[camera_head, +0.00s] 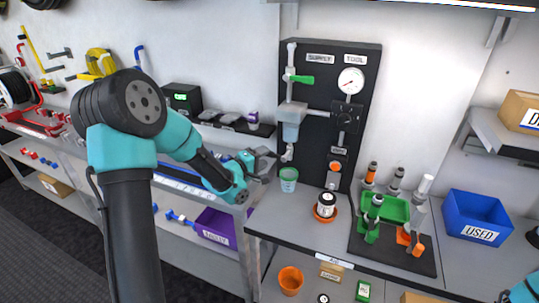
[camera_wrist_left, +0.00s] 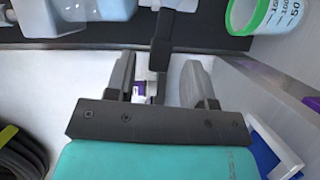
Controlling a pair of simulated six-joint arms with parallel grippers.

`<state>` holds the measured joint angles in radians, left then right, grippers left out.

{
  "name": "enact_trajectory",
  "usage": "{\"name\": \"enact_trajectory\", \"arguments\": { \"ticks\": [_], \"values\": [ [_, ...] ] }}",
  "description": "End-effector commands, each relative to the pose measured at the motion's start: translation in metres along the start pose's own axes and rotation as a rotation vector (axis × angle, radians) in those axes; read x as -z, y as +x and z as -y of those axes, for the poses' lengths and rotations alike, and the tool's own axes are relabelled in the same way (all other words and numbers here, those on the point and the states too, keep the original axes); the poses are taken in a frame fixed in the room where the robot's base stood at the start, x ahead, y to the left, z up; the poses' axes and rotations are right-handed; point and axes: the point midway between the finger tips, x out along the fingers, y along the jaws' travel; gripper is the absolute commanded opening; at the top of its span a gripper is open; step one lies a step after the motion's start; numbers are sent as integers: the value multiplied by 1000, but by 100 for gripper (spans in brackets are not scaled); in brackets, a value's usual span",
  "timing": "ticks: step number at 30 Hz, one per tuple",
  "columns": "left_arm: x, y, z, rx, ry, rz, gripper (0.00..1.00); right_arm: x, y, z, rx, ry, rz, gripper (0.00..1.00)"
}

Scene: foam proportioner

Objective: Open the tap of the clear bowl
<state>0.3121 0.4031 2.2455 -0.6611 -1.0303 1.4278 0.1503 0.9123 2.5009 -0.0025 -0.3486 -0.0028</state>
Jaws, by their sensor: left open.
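The clear bowl (camera_head: 291,130) is a pale, see-through filter bowl on the black panel. Its small grey tap (camera_head: 288,153) hangs below it, just above a green-rimmed cup (camera_head: 288,182). My left gripper (camera_head: 270,158) is open, just left of the tap. In the left wrist view, its two fingers (camera_wrist_left: 158,78) are spread, and a dark bar-shaped piece, apparently the tap's handle (camera_wrist_left: 162,48), reaches toward the gap. I cannot tell whether the fingers touch it. The bowl shows at the top left (camera_wrist_left: 98,10) and the marked cup at the top right (camera_wrist_left: 275,16). My right gripper is out of view.
The panel (camera_head: 325,60) carries a green lever (camera_head: 300,79) and a gauge (camera_head: 351,80). A small jar (camera_head: 325,205) stands on an orange dish. A green tray (camera_head: 385,207) with fittings and a blue "USED" bin (camera_head: 478,215) are to the right. Bench space between cup and jar is free.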

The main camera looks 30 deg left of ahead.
Motion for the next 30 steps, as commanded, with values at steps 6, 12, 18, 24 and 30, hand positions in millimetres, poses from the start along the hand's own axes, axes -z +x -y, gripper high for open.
{"name": "enact_trajectory", "arguments": {
  "ticks": [6,12,18,24,30],
  "values": [
    [-1,29,0,0,0,1,49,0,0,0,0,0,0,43],
    [0,36,0,1,0,1,49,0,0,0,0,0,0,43],
    [0,36,0,1,0,0,49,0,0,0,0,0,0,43],
    [0,36,0,0,0,0,31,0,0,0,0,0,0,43],
    [0,36,0,0,0,0,12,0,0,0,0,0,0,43]
  ]
}}
